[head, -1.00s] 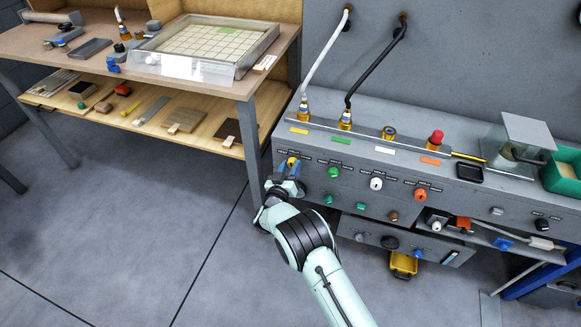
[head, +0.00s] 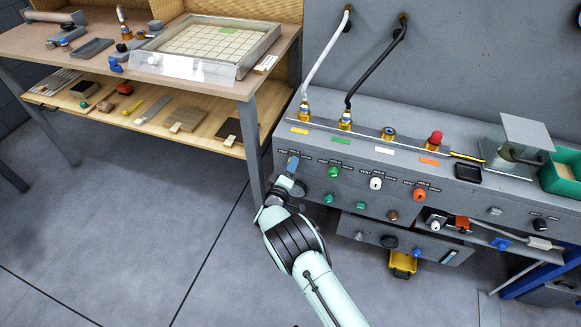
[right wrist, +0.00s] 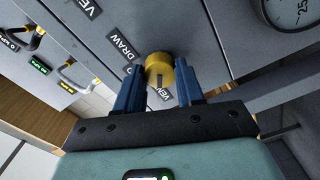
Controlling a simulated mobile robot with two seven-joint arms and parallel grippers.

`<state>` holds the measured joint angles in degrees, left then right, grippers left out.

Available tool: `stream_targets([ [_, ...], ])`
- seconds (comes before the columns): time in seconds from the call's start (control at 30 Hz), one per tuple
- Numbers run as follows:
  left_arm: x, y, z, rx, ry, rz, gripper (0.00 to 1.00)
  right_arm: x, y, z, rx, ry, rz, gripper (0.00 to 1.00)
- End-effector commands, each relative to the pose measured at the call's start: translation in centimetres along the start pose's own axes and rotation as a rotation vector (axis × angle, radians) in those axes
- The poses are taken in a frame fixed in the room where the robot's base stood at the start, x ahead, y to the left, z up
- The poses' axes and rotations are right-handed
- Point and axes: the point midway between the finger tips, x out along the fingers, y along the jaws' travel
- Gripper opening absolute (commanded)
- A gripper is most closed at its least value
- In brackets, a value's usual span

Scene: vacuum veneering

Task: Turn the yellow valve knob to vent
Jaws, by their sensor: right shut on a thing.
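The yellow valve knob (right wrist: 158,66) sits on the grey panel in the right wrist view, between the blue fingers of my right gripper (right wrist: 159,88). The gripper is shut on it. A dark mark on the knob's face points down towards a partly covered label that seems to read VENT. A DRAW label (right wrist: 127,59) lies to the knob's left. In the head view my right gripper (head: 291,168) is at the left end of the panel's top knob row and hides the yellow knob. My left gripper is out of view.
Green (head: 334,172), white (head: 376,184) and orange (head: 419,194) knobs stand to the right on the same panel. The workbench (head: 262,82) with its framed grid bed is close on the left. A round gauge (right wrist: 290,12) shows in the right wrist view. The floor in front is clear.

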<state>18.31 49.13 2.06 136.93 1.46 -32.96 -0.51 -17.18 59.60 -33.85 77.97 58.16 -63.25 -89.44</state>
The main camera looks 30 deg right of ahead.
Motion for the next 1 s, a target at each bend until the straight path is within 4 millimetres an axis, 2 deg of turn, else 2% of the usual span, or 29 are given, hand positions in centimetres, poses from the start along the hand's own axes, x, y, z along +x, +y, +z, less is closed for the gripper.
stream_targets([
  [0.3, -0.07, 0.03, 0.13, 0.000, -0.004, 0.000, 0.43, -0.09, -0.18, 0.11, -0.083, -0.003, -0.004, 0.07],
  [0.73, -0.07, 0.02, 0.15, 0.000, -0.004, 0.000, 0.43, -0.09, -0.20, 0.13, -0.094, -0.002, -0.004, 0.07],
  [0.77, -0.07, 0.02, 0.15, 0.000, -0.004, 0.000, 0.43, -0.09, -0.20, 0.13, -0.093, -0.002, -0.004, 0.41],
  [0.83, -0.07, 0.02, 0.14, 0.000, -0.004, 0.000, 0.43, -0.08, -0.18, 0.12, -0.093, -0.002, -0.004, 0.63],
  [1.0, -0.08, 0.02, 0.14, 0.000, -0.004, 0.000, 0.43, -0.04, -0.10, 0.08, -0.091, -0.001, -0.002, 0.63],
])
